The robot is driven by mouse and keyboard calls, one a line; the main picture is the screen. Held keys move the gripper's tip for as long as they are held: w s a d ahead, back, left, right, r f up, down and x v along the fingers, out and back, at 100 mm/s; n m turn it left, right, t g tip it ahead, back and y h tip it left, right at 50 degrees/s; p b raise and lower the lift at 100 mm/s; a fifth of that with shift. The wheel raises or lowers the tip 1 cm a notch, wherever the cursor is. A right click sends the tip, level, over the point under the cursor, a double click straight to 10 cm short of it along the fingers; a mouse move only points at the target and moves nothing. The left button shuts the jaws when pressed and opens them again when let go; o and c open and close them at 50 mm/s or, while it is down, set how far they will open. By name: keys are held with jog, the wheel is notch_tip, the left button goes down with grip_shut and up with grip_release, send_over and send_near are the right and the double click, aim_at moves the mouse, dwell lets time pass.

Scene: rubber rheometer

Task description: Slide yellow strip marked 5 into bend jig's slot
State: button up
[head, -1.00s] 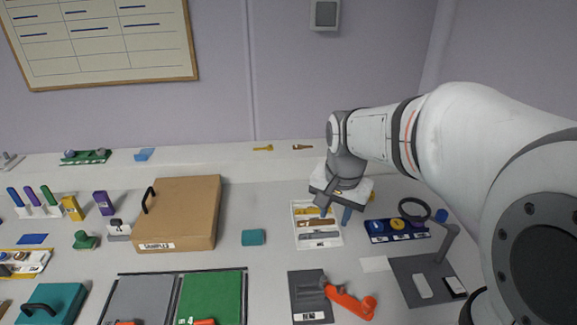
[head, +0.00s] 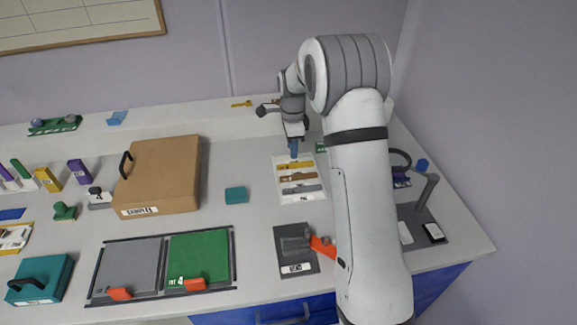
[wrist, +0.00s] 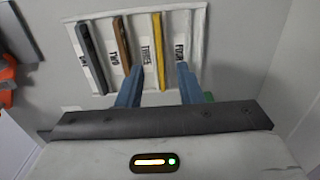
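A yellow strip (head: 295,165) lies in the white tray (head: 280,182) with a brown and a grey strip. In the wrist view the yellow strip (wrist: 158,52) lies in the slot by the word THREE. A second yellow strip (head: 241,104) lies on the back ledge. I cannot read a 5 on either. My gripper (wrist: 160,68) is open and empty above the tray's far end, its blue fingers either side of the tray's yellow strip in the picture. The bend jig (head: 295,244), a dark plate with a grey block and orange handle, is in front of the tray.
A cardboard box (head: 160,180) and a teal block (head: 236,195) are left of the tray. A grey-and-green panel pair (head: 199,256) lies front left. My arm hides part of the bench on the right, near the dark stand (head: 425,195).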

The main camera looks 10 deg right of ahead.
aim_at(295, 166)
notch_tip(295, 166, down, 6)
jog(key=shift+d+r+p, duration=0.1)
jog(key=shift+p, duration=0.55)
jog(key=shift+c, duration=0.5)
grip_shut()
